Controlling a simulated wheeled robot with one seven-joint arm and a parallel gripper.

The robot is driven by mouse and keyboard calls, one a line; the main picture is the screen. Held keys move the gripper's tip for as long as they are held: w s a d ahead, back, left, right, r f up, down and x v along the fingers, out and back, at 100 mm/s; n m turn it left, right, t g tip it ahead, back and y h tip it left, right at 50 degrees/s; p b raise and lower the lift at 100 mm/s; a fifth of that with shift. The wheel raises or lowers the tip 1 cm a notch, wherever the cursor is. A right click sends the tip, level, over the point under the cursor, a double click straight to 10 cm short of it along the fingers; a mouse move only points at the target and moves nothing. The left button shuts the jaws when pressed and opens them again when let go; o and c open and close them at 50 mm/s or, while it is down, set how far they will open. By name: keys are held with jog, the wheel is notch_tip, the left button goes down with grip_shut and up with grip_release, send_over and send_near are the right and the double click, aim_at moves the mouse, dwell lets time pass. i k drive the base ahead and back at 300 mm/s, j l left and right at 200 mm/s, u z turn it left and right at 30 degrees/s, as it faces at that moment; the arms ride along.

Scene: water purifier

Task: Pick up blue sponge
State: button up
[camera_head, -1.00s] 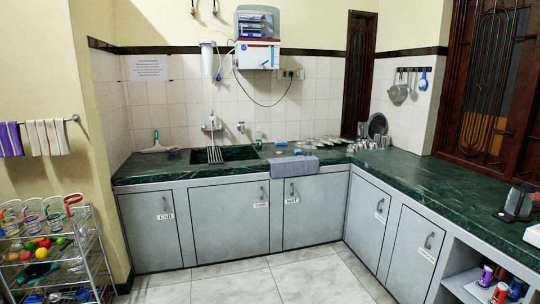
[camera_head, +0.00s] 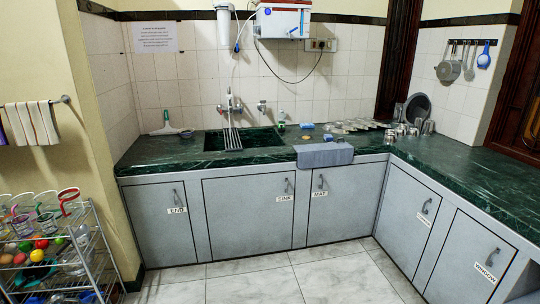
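Two small blue items lie on the green counter right of the sink. One blue item (camera_head: 307,125) is near the back wall, and a smaller blue item (camera_head: 328,137) is just behind the grey-blue cloth. They are too small for me to tell which is the blue sponge. My gripper is not in view.
The sink (camera_head: 240,140) has a rack in it. A grey-blue cloth (camera_head: 324,155) hangs over the counter's front edge. Cutlery, metal cups and a dark pan (camera_head: 418,107) fill the back corner. A wire cart (camera_head: 75,260) stands at left. The tiled floor (camera_head: 290,283) is clear.

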aim_at(328, 137)
jog(key=i, duration=3.75)
jog(key=i+u, duration=0.2)
jog(key=i, duration=0.35)
jog(key=i+l+u, duration=0.15)
jog(key=i, duration=0.4)
